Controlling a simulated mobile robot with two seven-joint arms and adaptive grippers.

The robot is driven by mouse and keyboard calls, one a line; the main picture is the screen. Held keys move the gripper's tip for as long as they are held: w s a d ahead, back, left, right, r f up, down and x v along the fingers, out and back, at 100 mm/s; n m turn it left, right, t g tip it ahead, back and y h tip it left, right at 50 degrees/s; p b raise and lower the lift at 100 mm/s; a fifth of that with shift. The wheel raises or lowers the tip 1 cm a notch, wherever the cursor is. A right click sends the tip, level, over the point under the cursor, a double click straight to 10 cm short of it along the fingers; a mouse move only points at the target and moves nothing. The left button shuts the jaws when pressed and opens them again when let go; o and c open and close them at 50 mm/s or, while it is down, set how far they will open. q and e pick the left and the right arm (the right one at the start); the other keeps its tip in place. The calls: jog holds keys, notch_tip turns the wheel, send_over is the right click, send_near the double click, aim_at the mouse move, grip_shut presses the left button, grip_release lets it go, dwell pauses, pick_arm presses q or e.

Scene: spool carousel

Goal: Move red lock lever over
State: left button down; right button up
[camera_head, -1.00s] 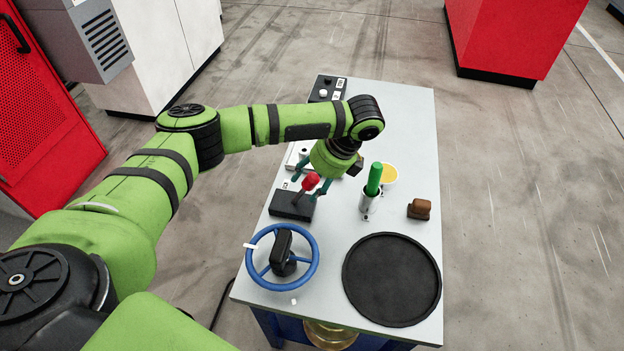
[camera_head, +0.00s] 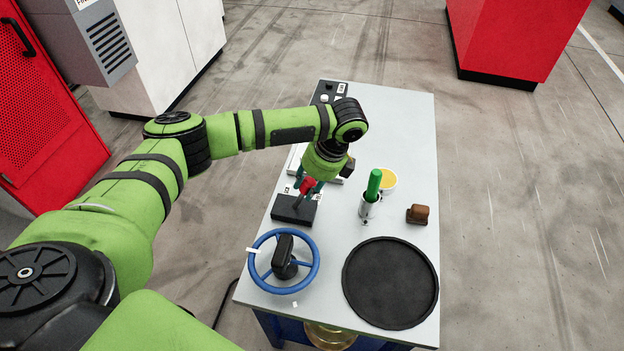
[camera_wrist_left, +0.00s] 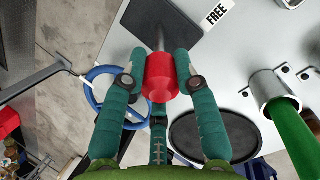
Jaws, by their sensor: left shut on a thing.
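The red lock lever (camera_head: 307,184) has a red knob on a metal shaft that rises from a black base block (camera_head: 291,209) on the table. My left gripper (camera_head: 313,186) is at the knob, with its teal fingers closed around it. In the left wrist view, the red knob (camera_wrist_left: 161,78) sits between the fingers of the left gripper (camera_wrist_left: 160,85), and the shaft runs up to the black base. A "FREE" label (camera_wrist_left: 216,14) lies beside the base there. My right gripper is not in view.
A blue handwheel (camera_head: 315,268) stands in front of the base. A round black tray (camera_head: 390,283), a holder with a green handle (camera_head: 373,187), a yellow-topped cup (camera_head: 388,180) and a brown block (camera_head: 418,214) are to the right. Bare table lies along the right edge.

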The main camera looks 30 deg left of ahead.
pick_arm(q)
jog(key=shift+s+a+r+h+p, duration=0.35)
jog(key=shift+a+r+h+p, duration=0.2)
jog(key=shift+p, duration=0.65)
jog(key=shift+s+a+h+p, duration=0.1)
jog(key=shift+a+h+p, duration=0.35)
jog(key=shift+p, duration=0.3)
jog(key=a+h, duration=0.2)
jog(key=s+a+f+t+h, duration=0.1)
jog(key=a+h, duration=0.1)
jog(key=a+t+h, duration=0.1)
jog(key=a+h, duration=0.1)
jog(key=shift+s+f, duration=0.15)
jog(key=shift+f, duration=0.2)
jog(key=shift+s+a+b, duration=0.1)
jog(key=shift+a+b, duration=0.1)
jog(key=shift+b, duration=0.2)
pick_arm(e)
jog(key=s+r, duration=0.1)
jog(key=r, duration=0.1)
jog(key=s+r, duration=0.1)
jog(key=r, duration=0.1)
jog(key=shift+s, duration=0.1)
pick_arm(q)
jog(key=shift+h, duration=0.3)
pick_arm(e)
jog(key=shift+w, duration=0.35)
pick_arm(q)
jog(key=c, duration=0.9)
grip_release()
